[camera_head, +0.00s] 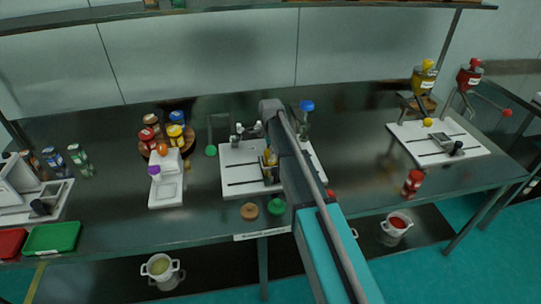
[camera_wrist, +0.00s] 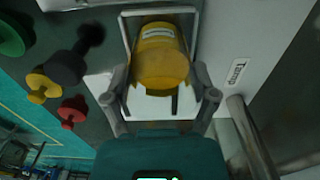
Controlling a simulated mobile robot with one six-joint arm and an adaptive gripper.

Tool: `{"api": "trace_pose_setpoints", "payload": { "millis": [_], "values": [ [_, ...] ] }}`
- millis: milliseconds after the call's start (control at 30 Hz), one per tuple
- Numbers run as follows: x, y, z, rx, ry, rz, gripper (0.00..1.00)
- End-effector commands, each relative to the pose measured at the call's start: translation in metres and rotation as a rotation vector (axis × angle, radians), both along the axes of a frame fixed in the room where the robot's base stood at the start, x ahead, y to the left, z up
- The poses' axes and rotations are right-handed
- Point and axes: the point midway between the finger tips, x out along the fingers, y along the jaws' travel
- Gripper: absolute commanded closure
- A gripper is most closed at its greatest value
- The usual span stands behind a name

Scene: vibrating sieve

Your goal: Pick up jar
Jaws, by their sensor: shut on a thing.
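A yellow jar (camera_wrist: 160,48) with a pale label is between the two fingers of my gripper (camera_wrist: 160,75) in the wrist view. The fingers are shut on its sides. A rectangular metal frame surrounds the jar in that view, with a white surface behind. In the head view a small yellow part (camera_head: 269,157) shows beside my arm over the middle white board (camera_head: 235,178); my arm hides most of the gripper there. I cannot tell whether the jar is clear of the surface.
A round rack of jars (camera_head: 172,138) and a white device (camera_head: 166,190) stand to the left. A green lid (camera_head: 276,206) and a brown ring (camera_head: 249,211) lie near the front edge. A red jar (camera_head: 412,182) stands right, below another white board (camera_head: 470,148).

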Motion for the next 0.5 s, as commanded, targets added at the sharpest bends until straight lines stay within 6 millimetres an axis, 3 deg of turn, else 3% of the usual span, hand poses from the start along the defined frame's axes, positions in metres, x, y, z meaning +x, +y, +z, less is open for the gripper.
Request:
{"api": "trace_pose_setpoints", "payload": {
  "millis": [500],
  "values": [
    [0.0, 0.0, 0.013, 0.0, 0.0, 0.0, 0.8]
  ]
}}
